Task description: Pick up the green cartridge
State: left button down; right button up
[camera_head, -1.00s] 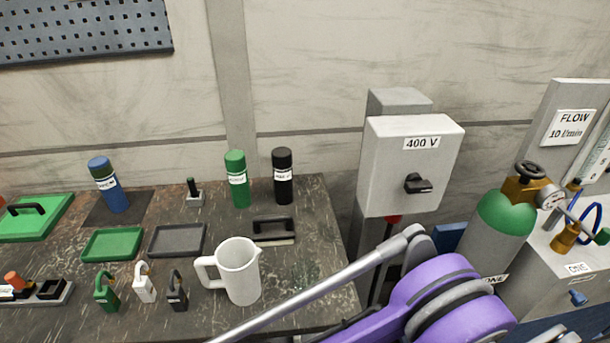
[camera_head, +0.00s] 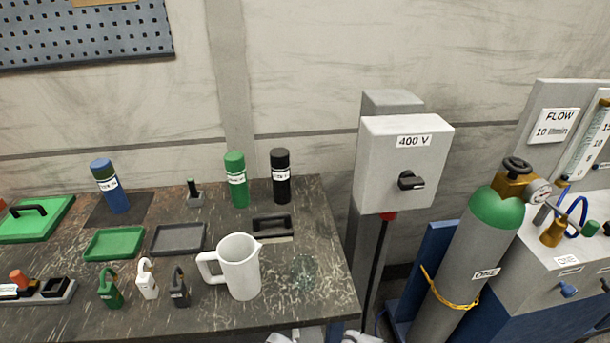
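The green cartridge (camera_head: 236,179) stands upright at the back of the dark workbench, with a white label around its middle. A black cartridge (camera_head: 281,176) stands just right of it, and a blue cartridge (camera_head: 109,185) stands farther left on a dark square mat. Nothing touches the green cartridge. Neither gripper can be clearly made out in the head view. Only small pale parts, likely mine, show at the bottom edge below the bench front.
A white jug (camera_head: 241,267) stands in front of the cartridges. A black-handled block (camera_head: 272,227), a green tray (camera_head: 114,243), a grey tray (camera_head: 178,238) and several padlocks lie on the bench. A 400 V box (camera_head: 403,165) and a chained gas cylinder (camera_head: 466,265) stand right of it.

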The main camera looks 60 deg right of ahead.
aim_at(235, 166)
jog(key=z, duration=1.4)
